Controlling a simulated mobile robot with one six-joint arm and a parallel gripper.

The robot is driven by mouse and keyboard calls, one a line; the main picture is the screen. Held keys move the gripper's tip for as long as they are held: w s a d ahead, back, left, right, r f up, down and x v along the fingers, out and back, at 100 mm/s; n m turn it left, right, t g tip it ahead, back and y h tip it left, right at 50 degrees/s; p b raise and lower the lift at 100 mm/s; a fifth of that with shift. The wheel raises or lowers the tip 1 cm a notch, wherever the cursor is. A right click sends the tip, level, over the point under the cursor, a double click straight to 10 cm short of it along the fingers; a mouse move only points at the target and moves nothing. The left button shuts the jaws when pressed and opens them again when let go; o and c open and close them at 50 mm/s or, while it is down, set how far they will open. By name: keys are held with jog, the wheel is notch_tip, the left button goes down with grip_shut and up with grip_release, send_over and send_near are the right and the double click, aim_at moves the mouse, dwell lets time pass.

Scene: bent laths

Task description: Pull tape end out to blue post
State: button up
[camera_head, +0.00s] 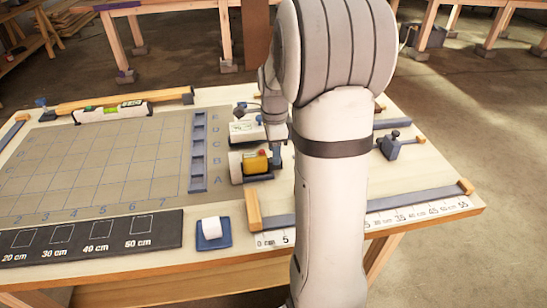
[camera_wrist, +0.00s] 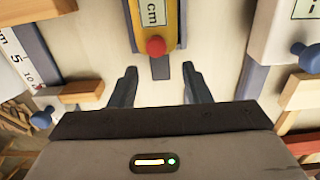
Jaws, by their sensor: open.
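The yellow tape measure (camera_head: 255,164) sits in a dark holder on the right part of the table, left of my arm. Its yellow body (camera_wrist: 156,14), marked "cm", shows at the top of the wrist view. A red knob (camera_wrist: 156,46) marks its near end, with a short grey strip below it. My gripper (camera_wrist: 157,72) is open, its dark fingers apart on either side of that strip and touching nothing visible. A slate-blue block with an upright knob (camera_head: 395,146) stands right of my arm; I cannot tell whether it is the blue post.
A ruler strip (camera_head: 422,210) with wooden end blocks runs along the table's front right. A blue tray with a white roll (camera_head: 211,230) and a dark length board (camera_head: 90,240) lie front left. A gridded mat (camera_head: 100,160) and a spirit level (camera_head: 112,112) lie further left and back.

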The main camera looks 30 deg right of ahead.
jog(key=shift+f, duration=1.6)
jog(key=shift+c, duration=0.3)
grip_shut()
